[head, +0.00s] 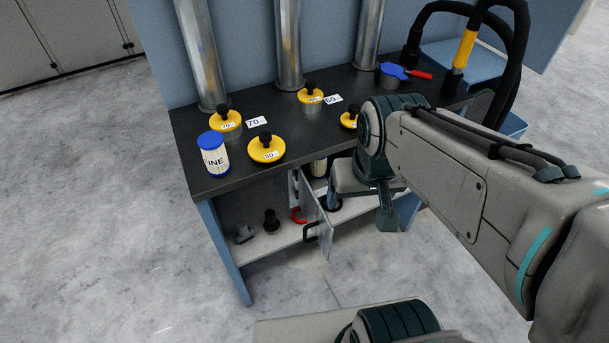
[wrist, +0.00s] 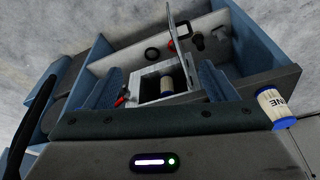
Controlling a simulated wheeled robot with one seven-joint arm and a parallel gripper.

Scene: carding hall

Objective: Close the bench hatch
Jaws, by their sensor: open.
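The bench hatch (head: 318,222) is a light grey panel with a dark handle (head: 311,232). It stands swung open on the front of the bench, sticking out from a compartment under the top. In the wrist view the hatch (wrist: 178,30) shows edge-on above a grey box (wrist: 143,92) holding a pale cylinder (wrist: 167,84). My gripper (head: 372,212) is open and empty, at the bench front to the right of the hatch, apart from it in the head view. One finger is mostly hidden there. Both fingers of my gripper (wrist: 162,88) frame the box in the wrist view.
The dark bench top (head: 205,175) carries several yellow discs (head: 267,148), a white-and-blue canister (head: 214,153) and metal columns. The shelf (head: 262,245) below holds small dark parts and a red piece (head: 298,215). Floor at the left is clear.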

